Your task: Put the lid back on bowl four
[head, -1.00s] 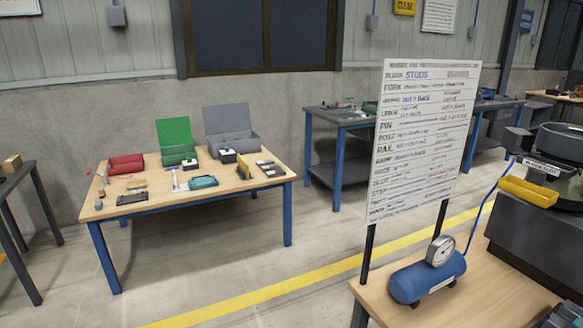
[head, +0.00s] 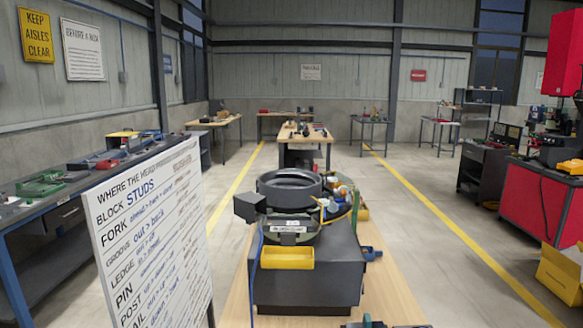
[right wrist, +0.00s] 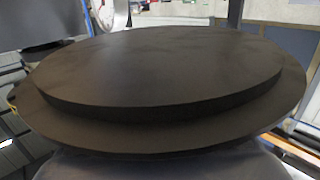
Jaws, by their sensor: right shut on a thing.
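A dark round lid (right wrist: 165,75) with a stepped rim fills most of the right wrist view. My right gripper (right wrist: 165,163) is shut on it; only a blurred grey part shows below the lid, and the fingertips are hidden. In the head view a dark, open-topped round bowl (head: 290,183) sits on a grey feeder base (head: 308,275). A small label is on its front, too small to read, so I cannot tell whether this is bowl four. Neither gripper shows in the head view.
A yellow tray (head: 287,257) is on the feeder's front. A white sign board (head: 150,235) stands at the left, near a blue-legged table with parts. A wooden table (head: 385,285) carries the feeder. Yellow-lined floor (head: 440,215) is open to the right.

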